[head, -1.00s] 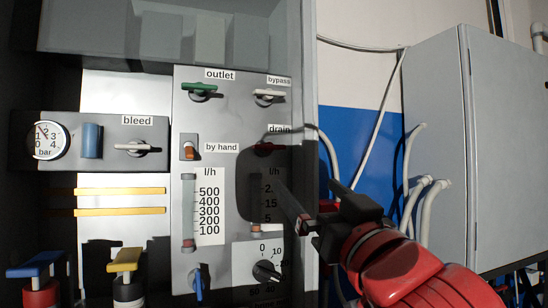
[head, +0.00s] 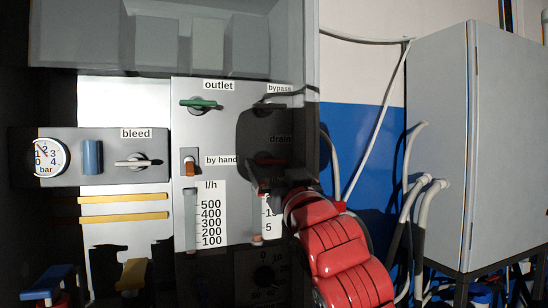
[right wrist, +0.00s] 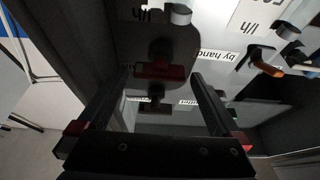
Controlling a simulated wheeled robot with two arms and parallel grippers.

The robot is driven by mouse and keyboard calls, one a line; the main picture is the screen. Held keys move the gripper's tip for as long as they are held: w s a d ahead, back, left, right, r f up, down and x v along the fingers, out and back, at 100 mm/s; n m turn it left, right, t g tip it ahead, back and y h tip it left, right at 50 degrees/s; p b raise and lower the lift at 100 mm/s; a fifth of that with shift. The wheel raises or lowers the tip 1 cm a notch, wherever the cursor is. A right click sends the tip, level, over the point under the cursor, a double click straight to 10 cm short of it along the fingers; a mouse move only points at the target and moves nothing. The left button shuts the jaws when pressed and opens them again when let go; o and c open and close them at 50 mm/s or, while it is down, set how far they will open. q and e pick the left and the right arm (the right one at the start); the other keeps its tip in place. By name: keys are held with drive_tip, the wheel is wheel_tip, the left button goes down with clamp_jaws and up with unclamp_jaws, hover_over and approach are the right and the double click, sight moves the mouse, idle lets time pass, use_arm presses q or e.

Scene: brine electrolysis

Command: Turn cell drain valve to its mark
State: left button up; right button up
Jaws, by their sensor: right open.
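The drain valve has a dark red handle (head: 270,160) under the "drain" label (head: 281,139). It sits in shadow on the grey panel. In the right wrist view its red handle (right wrist: 160,70) lies roughly crosswise between the fingertips, ahead of them. My right gripper (head: 258,178) is open just below and in front of the handle. In the right wrist view the two fingers (right wrist: 161,78) stand on either side of the handle with gaps; I cannot tell how far they are from it. Its mark cannot be made out. My left gripper is out of view.
The bypass valve (head: 272,106) is just above, the green outlet valve (head: 200,104) to its upper left. An orange-brown switch (head: 190,168) is to the left. A flow gauge (head: 257,238) sits below. The cabinet's side wall (head: 307,110) is close on the right.

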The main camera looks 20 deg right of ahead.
drive_tip(key=shift+w, duration=0.3)
drive_tip(key=c, duration=1.1)
drive_tip(key=shift+r, duration=0.1)
drive_tip(key=shift+c, duration=0.2)
